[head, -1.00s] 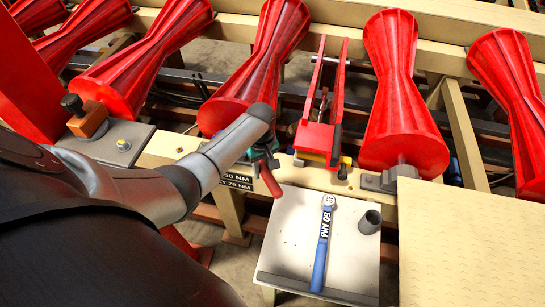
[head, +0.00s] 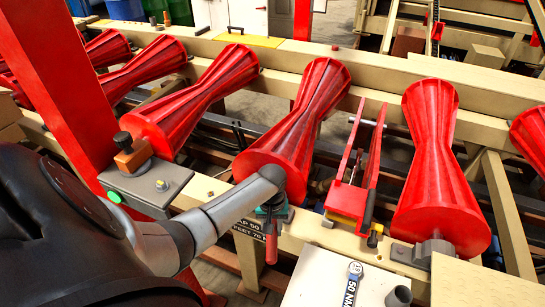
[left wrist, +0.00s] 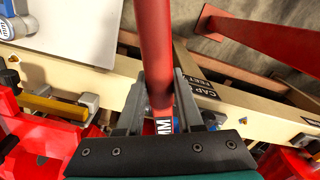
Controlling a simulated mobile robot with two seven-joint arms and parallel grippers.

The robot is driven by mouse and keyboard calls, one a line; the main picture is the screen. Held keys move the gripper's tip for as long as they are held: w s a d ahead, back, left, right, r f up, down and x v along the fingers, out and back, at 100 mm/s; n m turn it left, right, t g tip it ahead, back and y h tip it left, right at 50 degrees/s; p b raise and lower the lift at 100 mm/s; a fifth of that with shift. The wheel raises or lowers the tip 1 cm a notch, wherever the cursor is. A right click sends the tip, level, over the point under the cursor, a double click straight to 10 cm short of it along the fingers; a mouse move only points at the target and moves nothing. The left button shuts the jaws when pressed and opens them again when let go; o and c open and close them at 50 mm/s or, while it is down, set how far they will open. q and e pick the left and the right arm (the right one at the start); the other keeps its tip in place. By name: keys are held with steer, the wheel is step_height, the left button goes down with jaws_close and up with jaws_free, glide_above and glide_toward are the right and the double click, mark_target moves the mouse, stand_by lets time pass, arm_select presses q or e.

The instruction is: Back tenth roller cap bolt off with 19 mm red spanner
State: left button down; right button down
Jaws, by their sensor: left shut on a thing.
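My left gripper (head: 272,208) is shut on the red spanner (head: 271,243), beside the cream rail below a red hourglass roller (head: 290,130). In the left wrist view the spanner's round red handle (left wrist: 155,45) runs between the two grey fingers (left wrist: 160,105), with part of a white "MM" label at the grip. The spanner's jaw end is hidden. The roller's cap and its bolt are hidden behind my gripper and wrist, so I cannot tell whether the spanner is on the bolt. My right gripper is not in view.
A red frame (head: 355,185) stands on the rail right of my gripper. A grey box with a green button (head: 114,197) sits left. A torque label (head: 249,235) is on the rail.

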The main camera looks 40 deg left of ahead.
arm_select(q)
steer(key=shift+f+b, duration=0.65)
steer(key=shift+f, duration=0.3)
stand_by(0.4)
steer(key=shift+w, duration=0.1)
steer(key=shift+w+d+r+n+p, duration=0.2)
steer(key=shift+d+n+p, duration=0.1)
steer(key=shift+p, duration=0.45)
steer(key=shift+s+a+f, duration=0.15)
steer(key=shift+s+a, duration=0.1)
steer(key=shift+a, duration=0.05)
